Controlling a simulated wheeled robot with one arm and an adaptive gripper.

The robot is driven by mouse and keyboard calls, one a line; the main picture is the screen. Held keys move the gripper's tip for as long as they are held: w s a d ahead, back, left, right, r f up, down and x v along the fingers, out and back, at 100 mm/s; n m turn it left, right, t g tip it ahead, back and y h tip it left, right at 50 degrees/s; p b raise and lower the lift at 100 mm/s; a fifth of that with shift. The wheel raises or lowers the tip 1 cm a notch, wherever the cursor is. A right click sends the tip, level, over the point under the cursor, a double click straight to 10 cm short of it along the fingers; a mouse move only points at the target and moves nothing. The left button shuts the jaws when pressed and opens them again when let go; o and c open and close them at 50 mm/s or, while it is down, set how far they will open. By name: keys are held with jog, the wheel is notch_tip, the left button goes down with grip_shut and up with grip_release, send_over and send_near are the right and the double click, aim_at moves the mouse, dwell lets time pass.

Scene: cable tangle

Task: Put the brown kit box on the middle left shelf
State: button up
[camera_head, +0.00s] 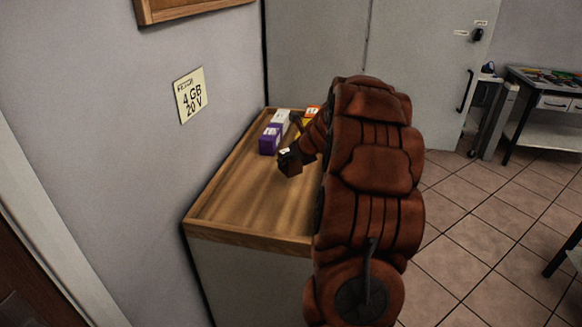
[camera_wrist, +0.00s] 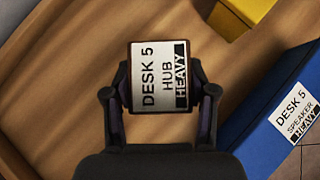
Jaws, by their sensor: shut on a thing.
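The brown kit box (camera_head: 291,165) is a small dark brown box at the end of my arm, over the wooden counter. In the wrist view the box (camera_wrist: 165,76) shows a white label reading "DESK 5 HUB HEAVY". My gripper (camera_wrist: 166,92) is shut on it, with one finger on each side; in the head view my gripper (camera_head: 293,156) is small and partly covered by my arm. I cannot tell clearly how far the box is above the counter. The middle left shelf is not in view.
On the counter (camera_head: 225,205) stand a purple box (camera_head: 270,139), a white box (camera_head: 281,117) and a yellow box (camera_head: 308,121). A blue box (camera_wrist: 262,125), labelled "DESK 5 SPEAKER HEAVY", is right of my gripper. The counter's near left part is bare. A wall borders it at left.

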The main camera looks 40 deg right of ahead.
aim_at(291, 166)
jog(key=shift+f, duration=1.55)
jog(key=shift+f, duration=0.1)
jog(key=o, duration=1.5)
jog(key=shift+s+r, duration=0.15)
jog(key=shift+r, duration=0.1)
jog(key=v, duration=1.1)
jog(key=shift+s+a+r, duration=0.1)
jog(key=shift+s+r, duration=0.1)
